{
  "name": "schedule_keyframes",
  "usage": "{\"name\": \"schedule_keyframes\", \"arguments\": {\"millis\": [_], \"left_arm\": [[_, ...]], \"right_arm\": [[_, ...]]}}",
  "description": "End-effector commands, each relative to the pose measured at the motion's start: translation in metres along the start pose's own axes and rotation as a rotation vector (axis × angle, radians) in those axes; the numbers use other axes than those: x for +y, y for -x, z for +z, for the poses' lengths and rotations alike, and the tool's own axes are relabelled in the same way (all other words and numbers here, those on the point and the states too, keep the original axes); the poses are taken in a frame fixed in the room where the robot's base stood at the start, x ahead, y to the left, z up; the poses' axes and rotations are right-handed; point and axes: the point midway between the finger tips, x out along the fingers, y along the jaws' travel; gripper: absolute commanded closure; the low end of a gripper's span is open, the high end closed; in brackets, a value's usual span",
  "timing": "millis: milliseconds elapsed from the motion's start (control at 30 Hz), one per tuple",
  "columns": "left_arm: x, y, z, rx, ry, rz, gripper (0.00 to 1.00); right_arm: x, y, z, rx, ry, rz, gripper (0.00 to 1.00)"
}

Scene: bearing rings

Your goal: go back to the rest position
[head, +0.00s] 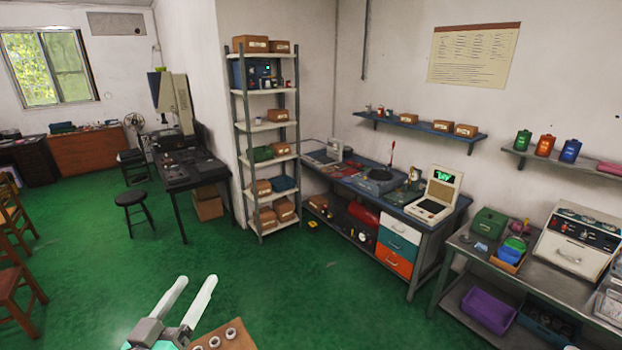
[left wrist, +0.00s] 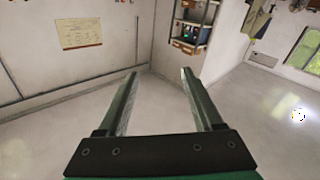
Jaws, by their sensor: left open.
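My left gripper (head: 190,297) shows at the bottom of the head view, with two pale fingers spread apart. It is open and nothing is between the fingers. Several bearing rings (head: 231,333) lie on a brown board (head: 240,345) at the bottom edge, just right of the left gripper. Most of the board is cut off by the frame. My right gripper is in neither view.
A tall shelf rack (head: 239,150) with boxes stands against the wall. A blue workbench (head: 420,222) and a grey bench (head: 470,262) run along the right. A black stool (head: 131,198) and wooden chairs (head: 8,284) are at left. The green floor (head: 270,275) between is clear.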

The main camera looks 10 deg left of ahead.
Motion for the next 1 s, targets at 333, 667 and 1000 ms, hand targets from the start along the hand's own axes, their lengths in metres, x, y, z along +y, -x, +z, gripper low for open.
{"name": "schedule_keyframes", "arguments": {"millis": [333,667,1000], "left_arm": [[0.16,0.063,-0.259,0.518,-0.103,0.224,0.32],[0.167,0.139,-0.334,0.774,-0.16,0.17,0.32],[0.151,0.14,-0.261,0.767,-0.166,0.167,0.32]], "right_arm": [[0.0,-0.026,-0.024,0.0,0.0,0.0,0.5],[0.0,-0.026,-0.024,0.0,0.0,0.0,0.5],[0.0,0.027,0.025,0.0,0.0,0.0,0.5]]}}
